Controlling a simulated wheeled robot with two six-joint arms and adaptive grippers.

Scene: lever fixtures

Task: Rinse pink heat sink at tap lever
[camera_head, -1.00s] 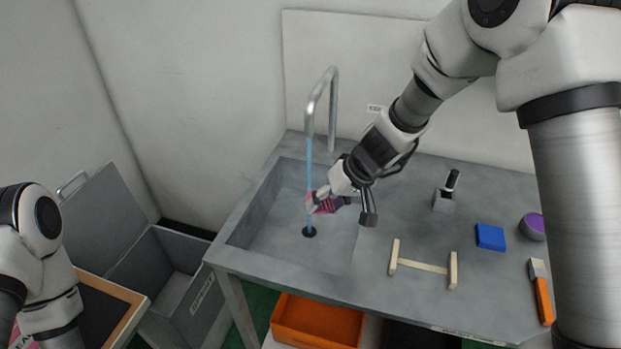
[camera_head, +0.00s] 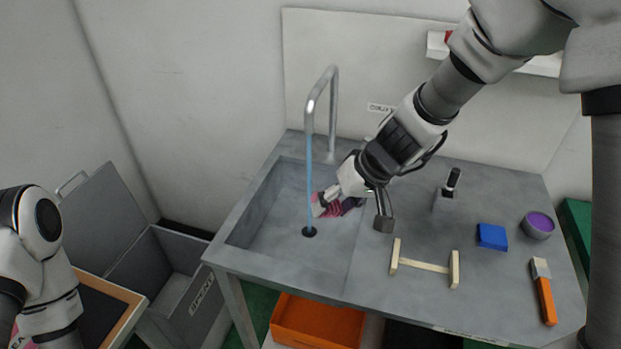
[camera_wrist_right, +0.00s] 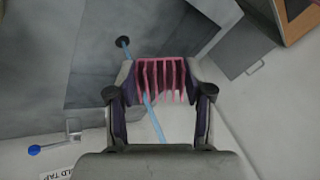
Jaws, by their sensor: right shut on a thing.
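The pink heat sink (camera_head: 349,206), a finned block, is held above the sink basin (camera_head: 265,245) by my right gripper (camera_head: 328,201), which is shut on it. In the right wrist view the heat sink (camera_wrist_right: 160,72) sits between the two fingertips. A blue water stream (camera_head: 309,175) runs from the curved spout (camera_head: 321,84) to the drain (camera_head: 309,232). In the head view the heat sink is just right of the stream. The blue-ended tap lever (camera_wrist_right: 50,148) shows in the right wrist view by a partly cut-off label. My left gripper is out of view.
On the counter stand a grey block with a black handle (camera_head: 448,190), a wooden rack (camera_head: 424,265), a blue block (camera_head: 491,236), a purple-topped bowl (camera_head: 538,225) and an orange-handled brush (camera_head: 544,291). An orange tray (camera_head: 318,322) is below. An open grey bin (camera_head: 180,285) stands left.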

